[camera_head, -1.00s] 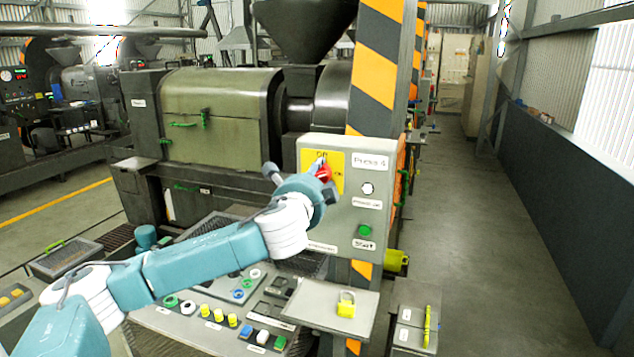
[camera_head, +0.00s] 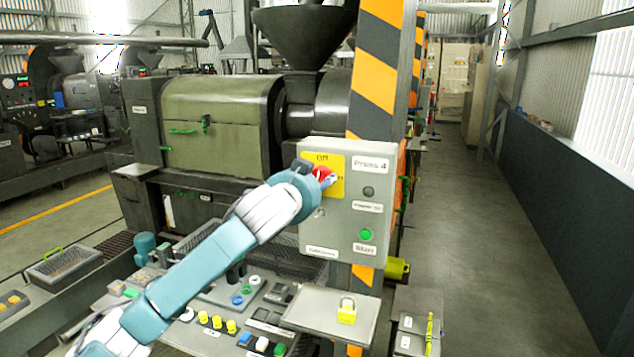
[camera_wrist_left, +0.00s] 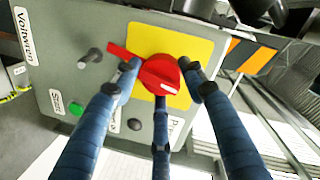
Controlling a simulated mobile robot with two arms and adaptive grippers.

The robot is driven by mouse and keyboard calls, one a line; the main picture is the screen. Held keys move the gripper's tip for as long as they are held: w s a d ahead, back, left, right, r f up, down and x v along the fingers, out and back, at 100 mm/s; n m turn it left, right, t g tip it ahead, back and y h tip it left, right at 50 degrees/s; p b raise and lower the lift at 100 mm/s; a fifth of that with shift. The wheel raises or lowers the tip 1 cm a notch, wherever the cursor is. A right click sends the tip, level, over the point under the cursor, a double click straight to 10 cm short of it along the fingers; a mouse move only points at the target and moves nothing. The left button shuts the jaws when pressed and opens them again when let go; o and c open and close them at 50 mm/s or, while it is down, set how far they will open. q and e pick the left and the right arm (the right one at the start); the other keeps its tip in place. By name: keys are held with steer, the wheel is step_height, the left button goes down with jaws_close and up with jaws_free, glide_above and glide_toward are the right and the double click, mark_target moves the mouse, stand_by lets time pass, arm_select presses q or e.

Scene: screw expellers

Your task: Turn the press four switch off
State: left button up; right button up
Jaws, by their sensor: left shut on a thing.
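The grey control box (camera_head: 340,235) labelled Press 4 stands against the striped post. A red rotary switch (camera_head: 324,174) sits on its yellow plate (camera_head: 336,188). My left gripper (camera_head: 314,173) reaches it from the left and partly hides it. In the left wrist view, three blue fingers are closed around the red switch (camera_wrist_left: 158,74). The switch's red lever (camera_wrist_left: 122,52) sticks out past the fingers to the upper left, across the plate's edge. The round lamp (camera_head: 368,191) on the box looks dark. My right gripper is not in view.
A desk with several coloured buttons (camera_head: 217,322) lies under my left arm. The aisle (camera_head: 480,240) on the right is clear.

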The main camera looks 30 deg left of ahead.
arm_select(q)
steer(key=shift+a+r+n, duration=0.15)
steer(key=shift+r+n, duration=0.15)
steer(key=shift+n, duration=0.7)
steer(key=shift+r, duration=0.1)
steer(key=o, duration=1.1)
steer(key=shift+f, duration=0.2)
steer(key=shift+s+h, duration=0.1)
steer(key=shift+h, duration=0.2)
steer(key=v, duration=1.2)
steer(key=shift+f, duration=0.1)
